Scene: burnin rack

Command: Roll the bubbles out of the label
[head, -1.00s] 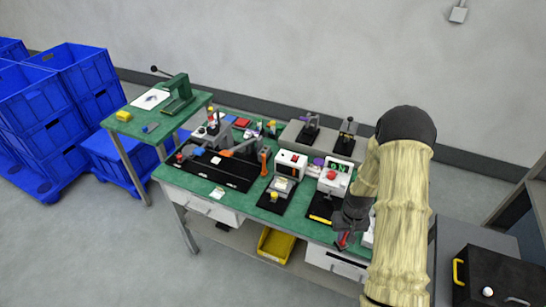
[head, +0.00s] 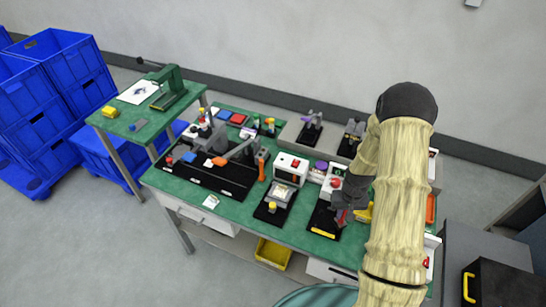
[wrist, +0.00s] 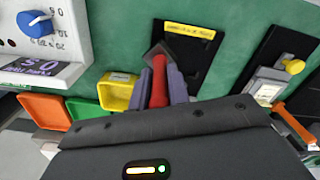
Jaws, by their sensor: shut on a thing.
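My gripper (wrist: 160,88) is shut on the red handle (wrist: 159,78) of a hand tool. The tool's greyish, angular head (wrist: 157,52) points away from me, over or beside the near-left edge of a black plate; I cannot tell whether it touches. A yellow label strip (wrist: 190,31) with small print lies along the plate's far edge in the wrist view, apart from the tool head. In the head view the label (head: 323,234) is at the plate's front, with my gripper (head: 342,212) just right of it and the red handle partly visible. Bubbles are too small to tell.
A white device with a blue knob (wrist: 35,24) stands left in the wrist view. Orange (wrist: 44,110) and yellow (wrist: 117,92) bins are close to my gripper. A black fixture with a yellow knob (wrist: 293,66) is at right. Bare green bench (wrist: 232,45) lies between plate and fixture.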

